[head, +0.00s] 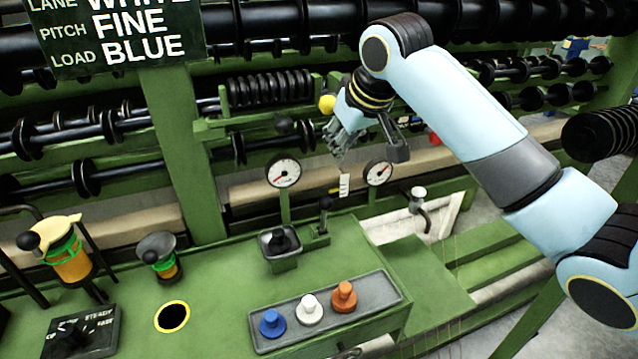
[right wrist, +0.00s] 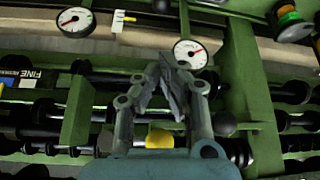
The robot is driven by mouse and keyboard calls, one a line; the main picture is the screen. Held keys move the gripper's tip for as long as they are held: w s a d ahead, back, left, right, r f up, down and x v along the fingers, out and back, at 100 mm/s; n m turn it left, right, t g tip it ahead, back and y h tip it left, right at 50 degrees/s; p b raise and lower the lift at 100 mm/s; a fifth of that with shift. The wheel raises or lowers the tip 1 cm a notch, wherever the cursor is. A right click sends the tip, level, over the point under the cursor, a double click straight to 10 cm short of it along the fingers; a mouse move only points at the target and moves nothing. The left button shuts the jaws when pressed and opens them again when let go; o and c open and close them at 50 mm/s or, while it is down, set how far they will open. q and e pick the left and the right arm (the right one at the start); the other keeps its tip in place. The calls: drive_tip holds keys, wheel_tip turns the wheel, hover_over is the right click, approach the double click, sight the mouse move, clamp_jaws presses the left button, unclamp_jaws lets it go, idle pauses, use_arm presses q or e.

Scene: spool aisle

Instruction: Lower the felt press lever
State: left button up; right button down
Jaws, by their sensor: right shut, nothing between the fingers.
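No label marks the felt press lever, so I cannot tell which handle it is. A yellow knob (head: 327,103) is just left of my right gripper (head: 342,140) in the head view; yellow also shows behind the fingers in the right wrist view (right wrist: 159,138). A black ball knob (head: 283,127) is farther left, and a red knob (head: 434,138) is to the right, partly behind my arm. A small upright black-knobbed lever (head: 325,203) stands on the green bench below. My right gripper, also in the right wrist view (right wrist: 168,85), is shut and empty above the bench. My left gripper is out of view.
Two white dial gauges (head: 283,171) (head: 378,172) stand near the gripper, with a small hanging tag (head: 345,185) between them. A grey tray (head: 375,288) holds blue, white and orange plugs. Black roller shafts (head: 270,88) fill the back.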

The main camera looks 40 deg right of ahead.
hover_over(324, 217)
drive_tip(key=w, duration=0.3)
wheel_tip(324, 217, down, 14)
drive_tip(key=shift+d+r+b, duration=0.1)
drive_tip(key=shift+d+b, duration=0.25)
drive_tip(key=shift+b, duration=0.05)
drive_tip(key=shift+s, duration=0.1)
drive_tip(key=shift+s+a+t, duration=0.1)
drive_tip(key=shift+s+t, duration=0.2)
drive_tip(key=shift+t, duration=0.1)
